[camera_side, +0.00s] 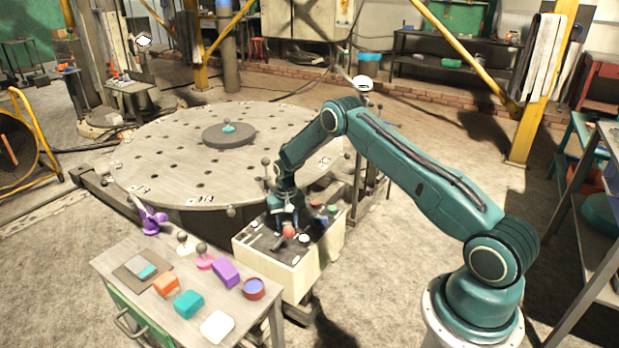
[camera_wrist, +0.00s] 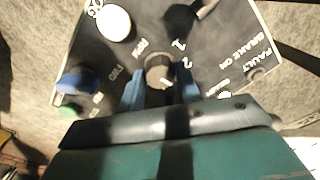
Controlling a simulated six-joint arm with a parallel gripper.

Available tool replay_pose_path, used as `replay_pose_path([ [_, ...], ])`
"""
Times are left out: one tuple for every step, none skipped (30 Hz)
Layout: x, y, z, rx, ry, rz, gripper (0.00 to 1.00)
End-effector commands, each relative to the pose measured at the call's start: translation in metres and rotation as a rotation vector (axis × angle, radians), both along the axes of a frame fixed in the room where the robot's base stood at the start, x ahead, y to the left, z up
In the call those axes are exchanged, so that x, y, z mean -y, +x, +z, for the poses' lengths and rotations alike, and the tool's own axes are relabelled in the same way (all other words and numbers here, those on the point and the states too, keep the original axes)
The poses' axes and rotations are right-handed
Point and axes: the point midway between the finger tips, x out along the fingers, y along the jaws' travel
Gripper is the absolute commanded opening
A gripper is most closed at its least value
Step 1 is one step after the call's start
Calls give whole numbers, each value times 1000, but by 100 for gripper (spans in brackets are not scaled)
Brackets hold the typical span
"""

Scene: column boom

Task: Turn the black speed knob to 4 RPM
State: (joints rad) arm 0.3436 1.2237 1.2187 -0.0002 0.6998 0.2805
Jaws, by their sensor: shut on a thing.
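The black speed knob (camera_wrist: 159,69) sits on the dark panel face between the two blue fingers of my gripper (camera_wrist: 162,88) in the wrist view. The gripper is shut on it. A pale mark shows near the knob's lower edge. The printed RPM is at its upper left, and 1 and 2 are at its upper right. Other numbers are hidden or too small, so I cannot tell the setting. In the side view my gripper (camera_side: 284,218) reaches down to the control box (camera_side: 268,265) and hides the knob.
A large round turntable (camera_side: 160,160) lies behind the box. A table (camera_side: 180,268) with coloured blocks stands left of it.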

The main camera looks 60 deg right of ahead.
Motion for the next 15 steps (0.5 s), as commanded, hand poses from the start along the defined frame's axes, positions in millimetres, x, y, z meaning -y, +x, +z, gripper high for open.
replay_pose_path([
  [0,1,1,1,-1,-45,11],
  [0,1,1,1,-1,-73,11],
  [0,1,1,1,-1,-112,11],
  [0,1,1,1,-1,-140,11],
  [0,1,1,1,-1,-168,11],
  [0,1,1,2,-1,-207,11],
  [0,1,1,2,-1,-235,11],
  [0,1,1,2,-1,-263,11],
  [0,1,1,2,-1,-302,11],
  [0,1,1,2,-1,-330,11],
  [0,1,1,2,-1,-358,11],
  [0,1,1,2,-1,-397,11],
  [0,1,1,2,-1,-425,11],
  [0,1,1,2,-1,-453,11],
  [0,1,1,2,-1,-492,11],
])
